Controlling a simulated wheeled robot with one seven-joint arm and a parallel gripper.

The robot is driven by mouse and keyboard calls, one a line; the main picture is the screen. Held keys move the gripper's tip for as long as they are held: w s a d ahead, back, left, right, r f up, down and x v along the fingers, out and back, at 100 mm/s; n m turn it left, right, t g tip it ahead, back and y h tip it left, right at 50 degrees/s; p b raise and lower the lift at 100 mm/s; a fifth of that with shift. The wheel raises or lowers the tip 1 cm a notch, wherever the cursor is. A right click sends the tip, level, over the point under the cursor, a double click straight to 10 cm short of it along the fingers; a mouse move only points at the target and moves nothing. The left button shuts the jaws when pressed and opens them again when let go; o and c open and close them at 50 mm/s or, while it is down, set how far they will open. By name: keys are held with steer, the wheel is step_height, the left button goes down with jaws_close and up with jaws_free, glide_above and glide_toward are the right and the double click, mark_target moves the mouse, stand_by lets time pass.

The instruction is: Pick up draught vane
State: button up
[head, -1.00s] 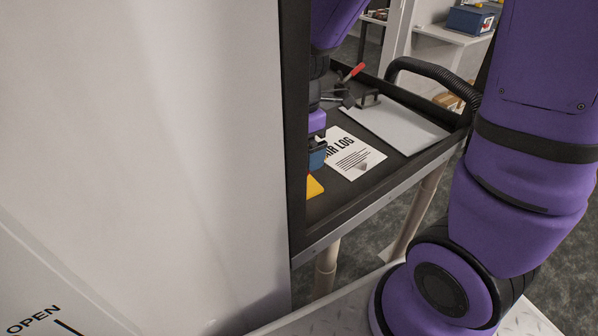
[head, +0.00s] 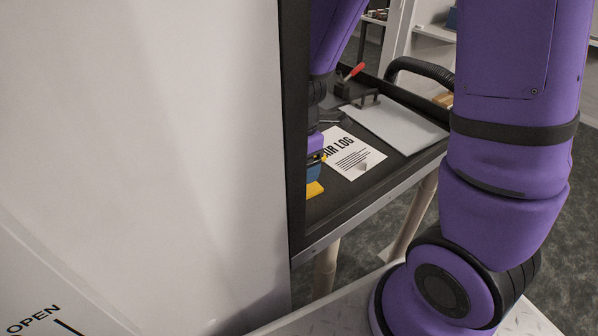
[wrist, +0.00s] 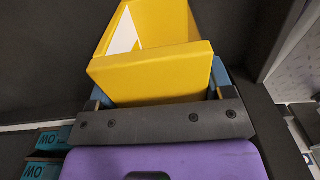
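I take the yellow piece with a white triangle to be the draught vane (wrist: 150,70). In the wrist view it fills the space between the blue fingers of my gripper (wrist: 156,88), with its wide front edge close to the dark palm bar. The fingers are spread to about its width; whether they press on it is not clear. In the head view my gripper (head: 316,171) is low over the bench, partly hidden by the pale panel. Yellow parts of the vane (head: 315,190) show below and beside the fingers.
A white air log sheet (head: 353,155) lies right of my gripper. Behind are a grey board (head: 395,130), a red-handled tool (head: 352,72) and a black hose (head: 425,68). The pale panel (head: 150,150) blocks the left. Teal boxes (wrist: 47,150) show in the wrist view.

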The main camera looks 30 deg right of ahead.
steer(key=shift+c, duration=0.9)
steer(key=shift+r, duration=0.15)
